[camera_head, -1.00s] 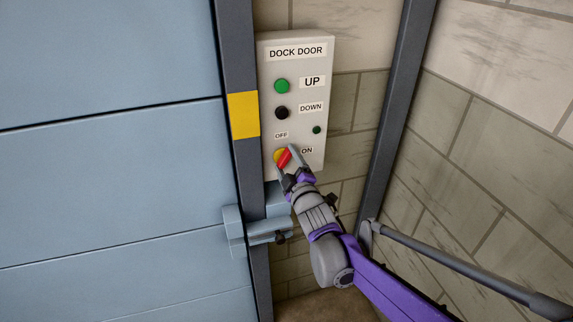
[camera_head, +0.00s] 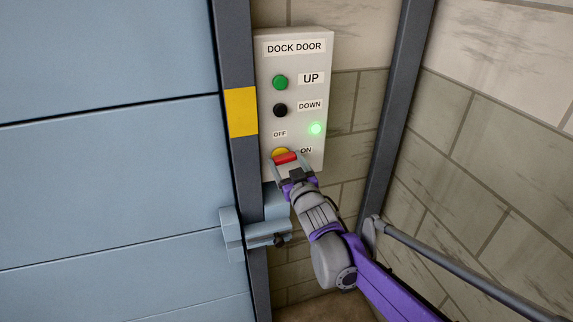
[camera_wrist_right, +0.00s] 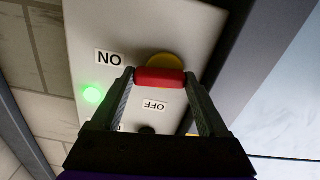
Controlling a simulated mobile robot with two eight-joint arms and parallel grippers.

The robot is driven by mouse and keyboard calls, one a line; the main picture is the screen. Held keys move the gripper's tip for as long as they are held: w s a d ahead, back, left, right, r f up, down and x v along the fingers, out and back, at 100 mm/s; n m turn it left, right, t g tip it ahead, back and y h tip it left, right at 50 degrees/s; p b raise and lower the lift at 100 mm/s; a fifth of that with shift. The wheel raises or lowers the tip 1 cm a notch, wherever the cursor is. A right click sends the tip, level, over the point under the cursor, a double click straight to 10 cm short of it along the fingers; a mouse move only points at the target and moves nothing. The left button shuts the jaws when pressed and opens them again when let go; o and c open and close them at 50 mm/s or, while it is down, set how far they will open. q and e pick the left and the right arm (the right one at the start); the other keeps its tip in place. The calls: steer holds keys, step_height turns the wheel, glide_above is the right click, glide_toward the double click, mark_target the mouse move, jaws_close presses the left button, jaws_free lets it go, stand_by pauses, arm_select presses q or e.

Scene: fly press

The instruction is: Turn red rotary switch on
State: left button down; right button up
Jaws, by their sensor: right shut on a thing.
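The red rotary switch (camera_head: 286,157) sits on a yellow round base (camera_head: 279,152) low on the white DOCK DOOR panel (camera_head: 312,165). Its red handle lies nearly level, pointing toward the ON label (camera_head: 306,150). My right gripper (camera_head: 289,163) is shut on the handle. In the right wrist view the red switch (camera_wrist_right: 160,78) is held end to end between both fingers (camera_wrist_right: 160,90). The small indicator lamp (camera_head: 316,128) glows green, and it also glows in the wrist view (camera_wrist_right: 93,95). My left gripper is not in view.
A green UP button (camera_head: 280,82) and a black DOWN button (camera_head: 280,110) are above the switch. A dark door post (camera_head: 237,165) and blue door (camera_head: 110,190) stand left. A blue latch (camera_head: 250,233) is below the panel. A grey rail (camera_head: 450,260) runs at the right.

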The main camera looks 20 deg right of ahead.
steer(key=shift+m, duration=0.7)
steer(key=o, duration=1.2)
steer(key=shift+o, duration=0.2)
steer(key=s, duration=1.1)
steer(key=shift+d+b, duration=0.15)
steer(key=shift+b, duration=0.25)
steer(key=shift+w, duration=0.1)
